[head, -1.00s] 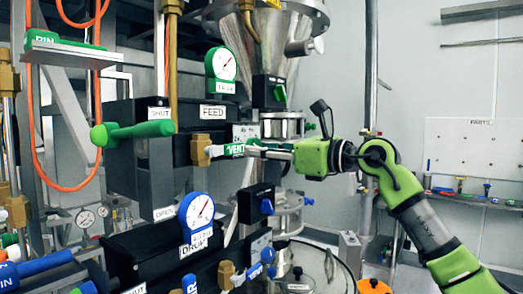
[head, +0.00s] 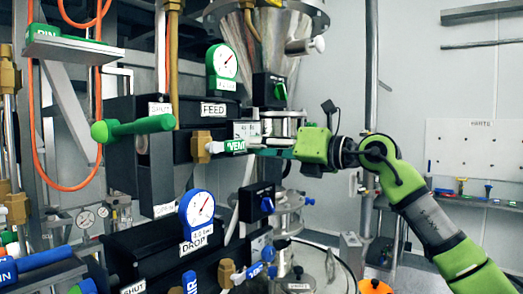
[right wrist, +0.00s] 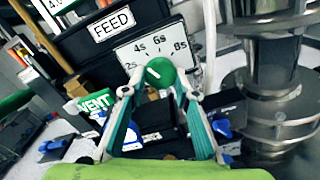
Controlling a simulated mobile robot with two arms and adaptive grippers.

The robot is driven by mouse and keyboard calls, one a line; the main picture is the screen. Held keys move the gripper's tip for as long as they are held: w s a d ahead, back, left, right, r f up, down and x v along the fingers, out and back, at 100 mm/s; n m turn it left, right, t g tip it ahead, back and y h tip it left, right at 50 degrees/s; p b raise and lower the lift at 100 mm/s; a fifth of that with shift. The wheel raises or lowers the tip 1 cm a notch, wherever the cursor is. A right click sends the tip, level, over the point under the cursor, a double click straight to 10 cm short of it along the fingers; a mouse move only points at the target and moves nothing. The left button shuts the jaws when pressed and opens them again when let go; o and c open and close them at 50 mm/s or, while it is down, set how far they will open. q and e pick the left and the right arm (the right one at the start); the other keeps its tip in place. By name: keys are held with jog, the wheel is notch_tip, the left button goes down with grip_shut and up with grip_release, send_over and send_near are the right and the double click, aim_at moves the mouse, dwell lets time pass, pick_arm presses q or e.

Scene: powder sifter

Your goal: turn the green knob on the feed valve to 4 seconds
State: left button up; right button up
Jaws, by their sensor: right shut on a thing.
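The green knob (right wrist: 160,73) sits between the fingertips of my right gripper (right wrist: 158,88) in the right wrist view, and the gripper is shut on it. A short white mark on the knob's face points up and left, towards the 2s and 4s side; its exact reading is unclear. The white scale plate (right wrist: 155,46) behind it reads 2s, 4s, 6s and 8s. In the head view my right gripper (head: 262,151) reaches in from the right below the scale plate (head: 246,131) and the FEED label (head: 213,110). The knob is hidden there. My left gripper is out of view.
A green VENT lever (head: 228,146) lies close left of my right fingers. A green gauge (head: 222,62) is above, and a blue gauge (head: 197,215) and a blue knob (head: 267,204) are below. The metal hopper (head: 275,40) stands behind. The space right of the valve is fairly free.

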jog(key=shift+r+m, duration=0.1)
jog(key=shift+m, duration=0.5)
jog(key=o, duration=1.1)
jog(key=shift+d, duration=0.1)
jog(key=v, duration=1.2)
